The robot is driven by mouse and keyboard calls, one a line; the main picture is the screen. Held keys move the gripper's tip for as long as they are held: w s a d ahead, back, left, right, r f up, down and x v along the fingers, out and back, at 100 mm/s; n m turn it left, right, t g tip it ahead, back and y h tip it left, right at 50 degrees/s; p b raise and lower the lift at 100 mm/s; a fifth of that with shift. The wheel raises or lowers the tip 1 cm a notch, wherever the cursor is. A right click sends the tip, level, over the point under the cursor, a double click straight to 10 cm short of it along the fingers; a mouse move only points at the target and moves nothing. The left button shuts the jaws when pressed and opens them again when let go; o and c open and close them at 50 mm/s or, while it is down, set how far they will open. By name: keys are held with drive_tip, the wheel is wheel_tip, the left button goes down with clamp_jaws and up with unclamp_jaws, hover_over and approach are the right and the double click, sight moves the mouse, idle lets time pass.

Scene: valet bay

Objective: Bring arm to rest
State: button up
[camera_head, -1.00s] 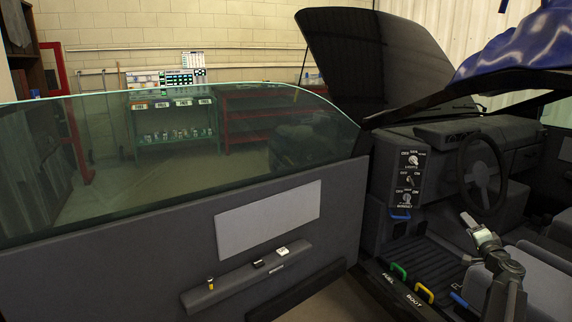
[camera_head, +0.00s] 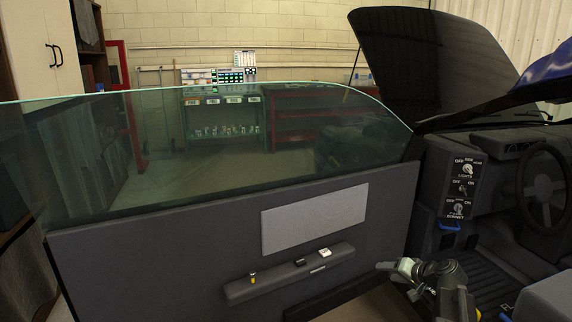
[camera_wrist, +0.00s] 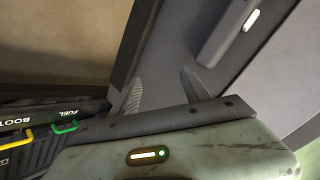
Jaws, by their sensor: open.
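My gripper (camera_head: 385,267) is at the lower right of the head view, beside the open car door (camera_head: 222,235) and left of the seat. In the wrist view my gripper (camera_wrist: 163,90) shows its two fingers apart, with nothing between them. The door's inner panel (camera_wrist: 200,22) lies beyond the fingers, and part of its armrest (camera_wrist: 228,32) shows. I cannot tell how far the fingertips are from the panel. My arm is bent low, with its base end hidden below the picture.
The door armrest (camera_head: 290,273) carries small switches. A switch panel (camera_head: 462,190) and steering wheel (camera_head: 543,187) are at the right. The green fuel lever (camera_wrist: 65,127) and yellow boot lever (camera_wrist: 29,134) are at the sill. A raised bonnet (camera_head: 430,65) stands behind.

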drive_tip(key=s+a+f+n+g+h, duration=0.25)
drive_tip(key=s+a+f+g, duration=0.25)
drive_tip(key=s+a, duration=0.45)
drive_tip(key=s+a+f+n+g+h, duration=0.25)
drive_tip(key=s+a+f+g, duration=0.25)
drive_tip(key=s+a, duration=0.5)
wheel_tip(320, 180, up, 34)
drive_tip(key=p, duration=3.4)
drive_tip(key=shift+w+a, duration=0.35)
drive_tip(key=shift+w, duration=0.1)
